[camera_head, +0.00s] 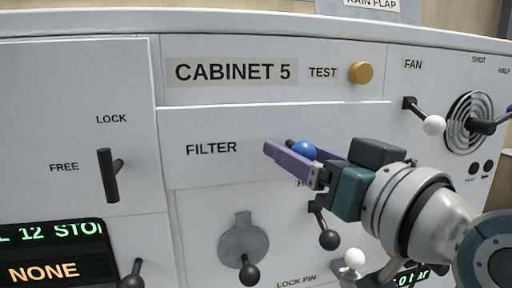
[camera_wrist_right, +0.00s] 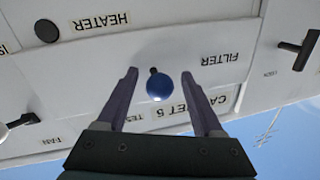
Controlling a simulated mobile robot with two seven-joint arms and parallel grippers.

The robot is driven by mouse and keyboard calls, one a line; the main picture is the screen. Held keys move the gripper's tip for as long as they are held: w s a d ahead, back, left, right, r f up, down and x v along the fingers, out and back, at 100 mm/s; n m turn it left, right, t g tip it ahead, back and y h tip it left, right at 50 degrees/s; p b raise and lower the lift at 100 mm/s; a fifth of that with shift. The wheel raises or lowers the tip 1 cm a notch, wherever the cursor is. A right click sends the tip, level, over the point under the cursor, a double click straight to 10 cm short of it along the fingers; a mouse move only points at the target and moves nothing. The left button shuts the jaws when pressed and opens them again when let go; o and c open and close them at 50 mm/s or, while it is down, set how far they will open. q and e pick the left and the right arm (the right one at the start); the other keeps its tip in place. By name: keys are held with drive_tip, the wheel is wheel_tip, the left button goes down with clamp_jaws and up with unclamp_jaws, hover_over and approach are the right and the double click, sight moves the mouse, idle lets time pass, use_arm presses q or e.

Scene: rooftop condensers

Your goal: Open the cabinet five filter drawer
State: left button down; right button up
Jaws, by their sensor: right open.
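The cabinet five filter drawer (camera_head: 235,170) is a white panel lettered FILTER, below the CABINET 5 label (camera_head: 233,72). It looks closed. Its blue ball knob (camera_head: 304,150) stands out on a short dark stem. My right gripper (camera_head: 284,147) is at the knob, coming from the lower right with purple fingers. In the upside-down right wrist view, the knob (camera_wrist_right: 159,88) sits between the two spread fingers (camera_wrist_right: 159,76), with gaps on both sides. In the head view, the gripper hides the drawer's right part. My left gripper is not in view.
A black LOCK/FREE handle (camera_head: 109,175) stands upright left of the drawer. Below are a round grey plate with a black knob (camera_head: 242,245), another black-knobbed lever (camera_head: 327,238) and a white knob (camera_head: 354,258). A white-knobbed FAN lever (camera_head: 432,125) is at right.

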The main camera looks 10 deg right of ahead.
drive_tip(key=shift+c, duration=0.2)
clamp_jaws()
idle(0.3)
idle(0.8)
